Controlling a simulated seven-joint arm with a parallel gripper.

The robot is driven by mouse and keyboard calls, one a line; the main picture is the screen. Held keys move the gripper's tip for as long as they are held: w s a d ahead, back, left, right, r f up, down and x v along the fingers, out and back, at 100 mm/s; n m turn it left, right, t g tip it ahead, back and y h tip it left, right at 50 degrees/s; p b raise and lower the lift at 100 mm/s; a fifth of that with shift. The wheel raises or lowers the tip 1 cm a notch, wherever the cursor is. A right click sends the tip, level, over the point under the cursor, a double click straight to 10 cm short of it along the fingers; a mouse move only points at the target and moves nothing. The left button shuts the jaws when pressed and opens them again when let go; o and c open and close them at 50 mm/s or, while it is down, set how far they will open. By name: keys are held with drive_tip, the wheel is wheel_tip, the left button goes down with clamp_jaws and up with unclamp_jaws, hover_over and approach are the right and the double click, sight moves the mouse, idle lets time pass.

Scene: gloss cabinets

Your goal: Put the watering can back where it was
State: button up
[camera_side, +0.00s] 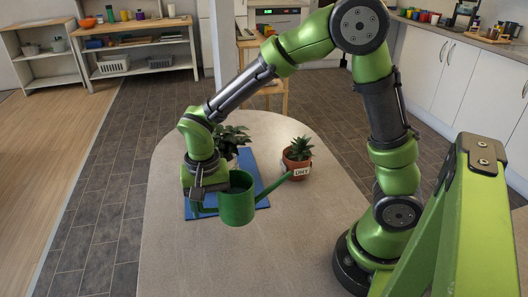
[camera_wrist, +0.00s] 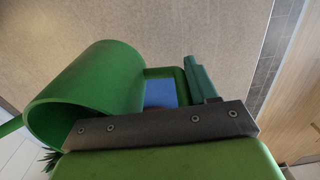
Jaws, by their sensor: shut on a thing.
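The green watering can (camera_side: 237,202) is in my gripper (camera_side: 207,201), in front of the blue mat (camera_side: 262,196) in the side view. The gripper is shut on the can, apparently at its handle. The spout points right, toward a small potted plant (camera_side: 298,155) with a label on its pot. In the wrist view the can (camera_wrist: 92,85) fills the left part, its open rim facing lower left, and the handle shows beside a gripper finger (camera_wrist: 200,80). Whether the can touches the table is hard to tell.
A second leafy plant (camera_side: 231,137) stands near the blue mat, partly hidden by my arm. The pale table (camera_side: 180,265) is clear at the front. Shelves (camera_side: 140,60) with bowls and baskets stand far back, and white cabinets (camera_side: 450,75) line the right.

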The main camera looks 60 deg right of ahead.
wheel_tip(320, 180, down, 7)
drive_tip(key=shift+r, duration=0.15)
idle(0.4)
drive_tip(key=o, duration=1.5)
wheel_tip(320, 180, up, 12)
drive_tip(key=shift+s+r, duration=0.1)
drive_tip(key=shift+s+d+r+n+t+y, duration=0.35)
drive_tip(key=shift+s+d+r+n+t, duration=0.7)
drive_tip(key=shift+s+r, duration=0.8)
drive_tip(key=shift+s+d+r+n+t+y, duration=0.3)
drive_tip(key=shift+s+d+r+n+t, duration=0.3)
drive_tip(key=shift+s+d+r+t, duration=1.15)
drive_tip(key=shift+s+d+r+n+t+y, duration=0.35)
drive_tip(key=shift+s+d+r+n+t, duration=0.6)
drive_tip(key=shift+s+r, duration=0.95)
